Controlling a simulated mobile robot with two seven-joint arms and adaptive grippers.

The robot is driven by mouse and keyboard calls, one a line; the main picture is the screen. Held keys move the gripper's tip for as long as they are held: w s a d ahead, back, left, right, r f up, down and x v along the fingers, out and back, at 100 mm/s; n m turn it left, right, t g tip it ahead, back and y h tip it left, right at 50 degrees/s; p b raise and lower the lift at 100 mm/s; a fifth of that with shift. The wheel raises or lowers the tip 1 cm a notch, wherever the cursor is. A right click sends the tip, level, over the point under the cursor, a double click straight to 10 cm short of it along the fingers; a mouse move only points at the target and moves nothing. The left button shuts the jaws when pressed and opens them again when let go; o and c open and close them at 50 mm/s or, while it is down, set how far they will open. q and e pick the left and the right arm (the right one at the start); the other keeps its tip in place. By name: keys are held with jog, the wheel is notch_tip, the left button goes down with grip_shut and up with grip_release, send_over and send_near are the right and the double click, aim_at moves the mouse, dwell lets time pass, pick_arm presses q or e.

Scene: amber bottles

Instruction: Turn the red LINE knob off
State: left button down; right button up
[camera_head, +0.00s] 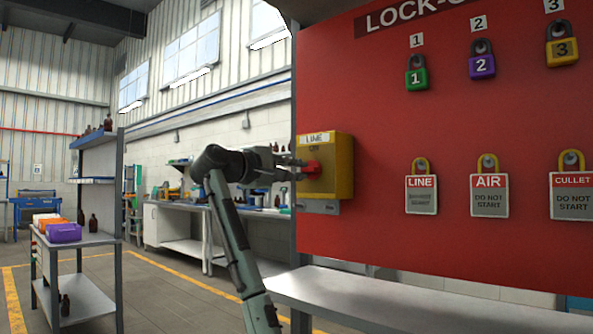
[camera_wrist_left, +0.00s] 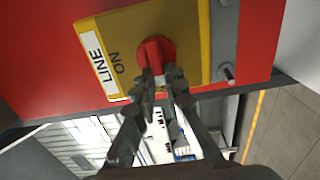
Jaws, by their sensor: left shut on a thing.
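The red LINE knob (camera_head: 311,168) sits on the front of a yellow box (camera_head: 340,166) fixed at the left edge of the red lock-out board. In the left wrist view the red knob (camera_wrist_left: 154,54) shows beside the printed words LINE and ON on the yellow plate (camera_wrist_left: 192,30). My left gripper (camera_head: 297,164) reaches in from the left at the knob. In the wrist view its fingertips (camera_wrist_left: 161,80) are on either side of the knob's grip, shut on it. The fingers hide part of the grip. My right gripper is not in view.
The red board (camera_head: 470,140) carries numbered padlocks, such as the green one (camera_head: 416,76), and hanging tags, such as the LINE tag (camera_head: 421,194). A grey shelf (camera_head: 370,300) juts out below the board. A cart with bins (camera_head: 62,232) stands at the left on open floor.

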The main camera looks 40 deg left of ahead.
pick_arm(q)
jog(key=c, duration=1.6)
grip_release()
jog(key=s, duration=0.8)
jog(key=s+a, duration=0.1)
jog(key=s, duration=0.3)
jog(key=shift+f, duration=0.1)
